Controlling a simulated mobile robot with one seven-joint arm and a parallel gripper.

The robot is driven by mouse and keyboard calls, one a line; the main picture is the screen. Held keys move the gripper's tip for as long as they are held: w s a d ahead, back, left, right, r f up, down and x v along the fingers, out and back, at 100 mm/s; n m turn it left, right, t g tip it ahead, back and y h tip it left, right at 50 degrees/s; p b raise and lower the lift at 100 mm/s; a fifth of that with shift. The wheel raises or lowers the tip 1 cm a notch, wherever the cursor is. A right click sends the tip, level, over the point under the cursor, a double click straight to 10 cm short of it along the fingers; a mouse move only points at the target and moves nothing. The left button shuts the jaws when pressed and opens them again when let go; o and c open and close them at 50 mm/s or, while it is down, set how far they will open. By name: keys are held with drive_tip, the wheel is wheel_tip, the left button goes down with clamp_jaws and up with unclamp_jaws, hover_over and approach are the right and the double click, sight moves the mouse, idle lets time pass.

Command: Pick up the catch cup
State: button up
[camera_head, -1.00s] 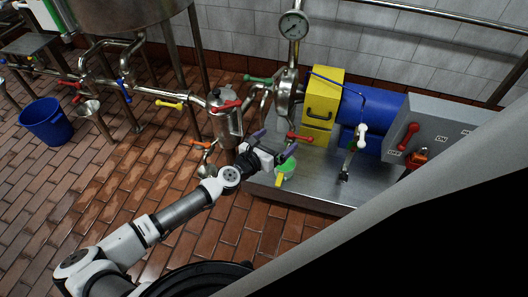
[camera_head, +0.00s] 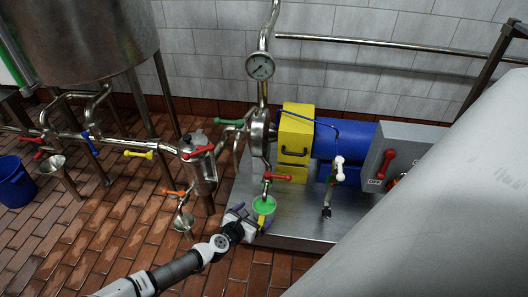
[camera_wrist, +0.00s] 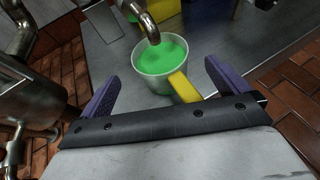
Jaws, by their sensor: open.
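The catch cup (camera_head: 264,206) stands on the metal pump base, a pale cup with bright green inside and a yellow handle. In the wrist view the cup (camera_wrist: 150,74) lies just ahead of my gripper, under the end of a bent metal spout (camera_wrist: 148,24). Its yellow handle (camera_wrist: 184,87) points back toward my gripper. My gripper (camera_wrist: 158,78) is open, with its purple fingers spread to either side of the handle's line and nothing held. In the head view my gripper (camera_head: 248,215) is at the cup's near left side.
A red-handled valve (camera_head: 277,177) is above the cup. A steel canister (camera_head: 200,165) and an orange-handled valve (camera_head: 174,193) stand to the left. The steel base (camera_head: 300,218) is clear right of the cup. A blue motor (camera_head: 343,146) and grey switch box (camera_head: 405,145) are behind it.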

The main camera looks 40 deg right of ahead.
sight(264, 205)
drive_tip(key=shift+r+b+x, duration=0.2)
drive_tip(key=shift+b+x, duration=0.15)
drive_tip(key=shift+x, duration=0.95)
drive_tip(key=shift+r+b+x, duration=0.15)
drive_tip(key=shift+b+x, duration=0.15)
drive_tip(key=shift+x, duration=1.05)
drive_tip(key=shift+d, duration=0.15)
drive_tip(key=shift+c, duration=0.4)
drive_tip(key=c, duration=1.2)
drive_tip(key=shift+r, duration=0.1)
